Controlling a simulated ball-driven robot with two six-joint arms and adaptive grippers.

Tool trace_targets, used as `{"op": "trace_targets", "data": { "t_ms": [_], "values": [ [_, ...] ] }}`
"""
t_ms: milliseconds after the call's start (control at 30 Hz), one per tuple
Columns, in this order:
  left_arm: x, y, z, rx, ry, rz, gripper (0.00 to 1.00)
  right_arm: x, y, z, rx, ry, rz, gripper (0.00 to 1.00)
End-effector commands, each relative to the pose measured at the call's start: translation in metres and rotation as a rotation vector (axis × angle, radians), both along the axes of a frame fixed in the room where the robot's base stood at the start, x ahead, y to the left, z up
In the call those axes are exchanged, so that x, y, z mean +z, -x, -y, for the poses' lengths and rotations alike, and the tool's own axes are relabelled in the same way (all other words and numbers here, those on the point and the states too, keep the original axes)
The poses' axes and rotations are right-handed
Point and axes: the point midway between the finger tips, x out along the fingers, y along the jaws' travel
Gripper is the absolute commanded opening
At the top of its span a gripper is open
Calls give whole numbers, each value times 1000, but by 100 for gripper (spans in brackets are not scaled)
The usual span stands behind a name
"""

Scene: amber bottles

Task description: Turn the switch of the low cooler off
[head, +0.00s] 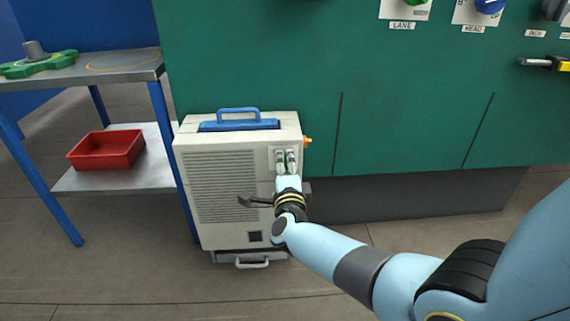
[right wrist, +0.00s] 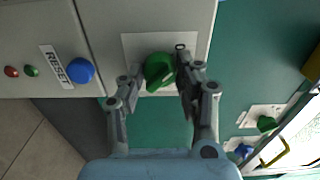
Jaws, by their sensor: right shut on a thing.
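The low cooler (head: 188,216) is a pale cream box with a blue top handle and a louvred front. It stands on the floor against the green cabinet. My right gripper (head: 286,157) is at the small plate near the cooler's upper right front. In the right wrist view, the fingers of my right gripper (right wrist: 160,84) stand on both sides of a green switch knob (right wrist: 158,70) on a pale plate, shut on it. The fingers partly hide the knob in the head view, and I cannot read its setting. My left gripper is not in view.
A metal table with blue legs (head: 118,72) and a red bin (head: 106,149) on its lower shelf is left of the cooler. The green cabinet (head: 250,70) rises behind, with knobs above. A blue button (right wrist: 80,70) beside a RESET label shows in the wrist view.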

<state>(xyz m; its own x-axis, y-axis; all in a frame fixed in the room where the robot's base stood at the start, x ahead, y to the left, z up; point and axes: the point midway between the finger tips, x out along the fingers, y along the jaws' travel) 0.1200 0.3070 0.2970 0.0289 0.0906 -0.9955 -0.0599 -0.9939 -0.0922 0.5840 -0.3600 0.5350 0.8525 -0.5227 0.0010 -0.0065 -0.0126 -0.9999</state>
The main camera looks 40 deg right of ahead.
Motion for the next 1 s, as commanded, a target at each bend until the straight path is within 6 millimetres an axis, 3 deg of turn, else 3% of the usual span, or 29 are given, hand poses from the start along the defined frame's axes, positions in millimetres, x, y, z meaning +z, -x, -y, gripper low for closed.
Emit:
{"op": "trace_targets", "data": {
  "t_ms": [333,367,500,833,1000],
  "values": [
    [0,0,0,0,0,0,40,-2,1,-1,2,-1,-5,2],
    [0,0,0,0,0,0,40,-2,1,-1,2,-1,-5,38],
    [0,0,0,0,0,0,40,-2,1,-1,1,-1,-4,56],
    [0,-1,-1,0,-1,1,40,-1,3,-2,1,0,-2,56],
    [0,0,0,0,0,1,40,-2,25,-15,0,-2,-3,56]
  ]
}}
